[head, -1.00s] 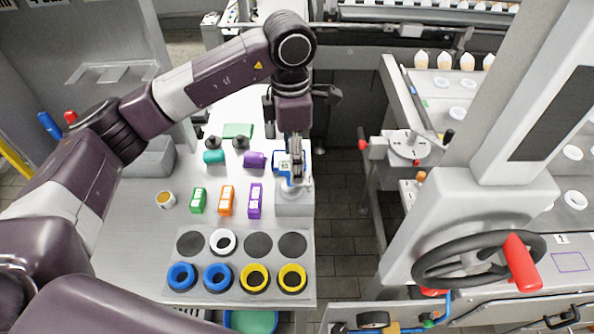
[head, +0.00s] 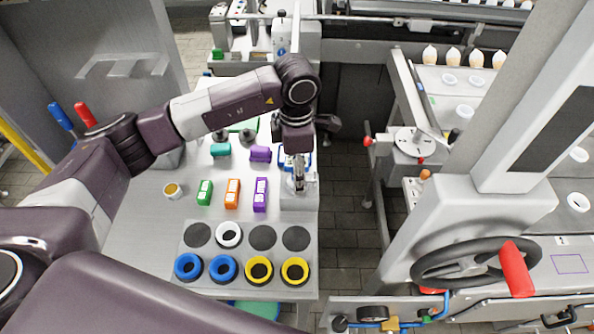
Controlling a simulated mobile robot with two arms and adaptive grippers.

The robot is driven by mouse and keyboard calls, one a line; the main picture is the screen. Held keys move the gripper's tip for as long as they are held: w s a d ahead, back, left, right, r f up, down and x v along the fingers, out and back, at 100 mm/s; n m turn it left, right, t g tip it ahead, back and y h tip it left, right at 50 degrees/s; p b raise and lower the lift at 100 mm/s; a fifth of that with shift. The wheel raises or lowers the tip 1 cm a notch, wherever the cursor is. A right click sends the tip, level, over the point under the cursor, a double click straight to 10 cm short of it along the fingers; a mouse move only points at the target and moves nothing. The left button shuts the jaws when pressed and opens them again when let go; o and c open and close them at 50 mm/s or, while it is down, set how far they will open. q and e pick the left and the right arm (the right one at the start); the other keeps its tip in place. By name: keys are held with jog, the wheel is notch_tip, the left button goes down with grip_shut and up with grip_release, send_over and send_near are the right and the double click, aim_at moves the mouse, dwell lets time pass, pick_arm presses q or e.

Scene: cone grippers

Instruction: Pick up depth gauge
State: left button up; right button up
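I cannot pick out the depth gauge with certainty. My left gripper (head: 298,186) points down over a small grey block (head: 299,202) at the right edge of the white table. A narrow silvery part shows at its tips, but I cannot tell whether it is finger or a held object. A blue piece (head: 308,160) shows partly behind the gripper, mostly hidden. My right gripper is not in view.
Green (head: 205,192), orange (head: 232,193) and purple (head: 260,194) boxes stand left of the block. A grey plate (head: 210,255) with coloured rings lies in front. A red-handled wheel (head: 475,263) stands at right. A floor gap (head: 345,220) lies right of the table.

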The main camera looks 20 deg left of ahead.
pick_arm(q)
jog(key=shift+f, duration=0.6)
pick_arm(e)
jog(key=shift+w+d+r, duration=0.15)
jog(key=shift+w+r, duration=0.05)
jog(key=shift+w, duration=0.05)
pick_arm(q)
jog(key=c, duration=1.4)
jog(key=shift+c, duration=0.2)
jog(key=shift+w+r, duration=0.1)
jog(key=shift+r, duration=0.45)
notch_tip(320, 180, up, 12)
jog(key=b, duration=0.4)
jog(key=shift+f, duration=0.25)
notch_tip(320, 180, up, 7)
jog(key=shift+r, duration=0.2)
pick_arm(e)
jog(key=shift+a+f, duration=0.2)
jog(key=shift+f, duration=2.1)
